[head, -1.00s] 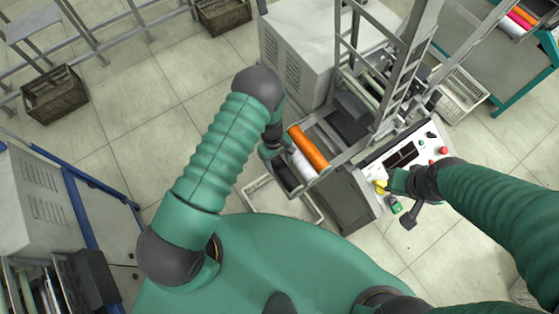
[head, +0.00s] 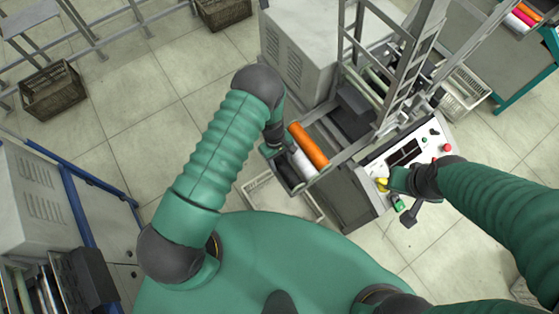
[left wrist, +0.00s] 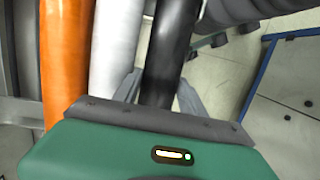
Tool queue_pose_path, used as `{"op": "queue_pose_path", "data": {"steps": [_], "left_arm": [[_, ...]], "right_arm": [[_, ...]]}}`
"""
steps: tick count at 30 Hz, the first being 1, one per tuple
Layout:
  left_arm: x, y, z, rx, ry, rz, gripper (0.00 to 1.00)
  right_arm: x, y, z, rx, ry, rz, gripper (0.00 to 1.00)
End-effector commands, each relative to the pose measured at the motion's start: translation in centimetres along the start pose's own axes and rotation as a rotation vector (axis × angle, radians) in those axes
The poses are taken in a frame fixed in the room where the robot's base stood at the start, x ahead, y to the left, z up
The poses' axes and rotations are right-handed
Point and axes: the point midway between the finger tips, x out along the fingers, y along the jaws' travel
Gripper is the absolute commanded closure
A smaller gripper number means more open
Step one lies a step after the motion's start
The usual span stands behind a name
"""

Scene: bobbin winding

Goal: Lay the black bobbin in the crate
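The black bobbin (head: 289,174) lies in the machine's cradle beside a white bobbin (head: 304,164) and an orange bobbin (head: 308,145). In the left wrist view the black bobbin (left wrist: 172,50) runs between my left gripper's fingers (left wrist: 160,90), one on each side. A thin gap seems to show on its left, so the fingers look open around it. In the head view my left gripper (head: 272,149) is at the bobbin's upper end, partly hidden by my arm. The pale crate (head: 257,191) is on the floor below. My right gripper (head: 386,182) is at the control panel; its fingers are unclear.
The control panel (head: 427,143) and the machine's metal frame (head: 391,90) rise right of the bobbins. Another pale crate (head: 466,92) stands behind, and a dark crate (head: 52,92) at left. Open tiled floor lies left of my left arm.

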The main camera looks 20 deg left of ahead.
Motion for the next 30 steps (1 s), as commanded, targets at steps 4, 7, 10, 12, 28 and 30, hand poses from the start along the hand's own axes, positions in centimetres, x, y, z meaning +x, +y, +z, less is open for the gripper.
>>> {"op": "queue_pose_path", "data": {"steps": [4,7,10,12,28,30], "left_arm": [[0.1,-0.7,-0.3,-0.005,0.003,-0.011,0.92],[0.0,-0.8,-0.3,-0.005,0.003,-0.012,0.97],[-0.4,-0.9,-0.3,-0.006,0.002,-0.012,0.97],[-1.0,-0.9,-0.2,-0.006,0.002,-0.012,0.97],[-5.5,-0.5,0.9,-0.004,0.001,-0.009,1.00],[-6.1,-0.5,1.0,-0.004,0.001,-0.008,1.00]], "right_arm": [[0.0,0.0,0.0,0.000,0.000,0.000,1.00],[-0.1,0.0,0.0,0.000,0.000,0.000,1.00],[-0.4,0.0,-0.1,0.000,0.000,0.000,1.00],[-0.9,0.0,-0.2,0.000,0.000,0.000,1.00],[-4.2,0.0,-1.0,0.000,0.000,0.000,1.00],[-4.6,0.0,-1.1,0.000,0.000,0.000,1.00]]}}
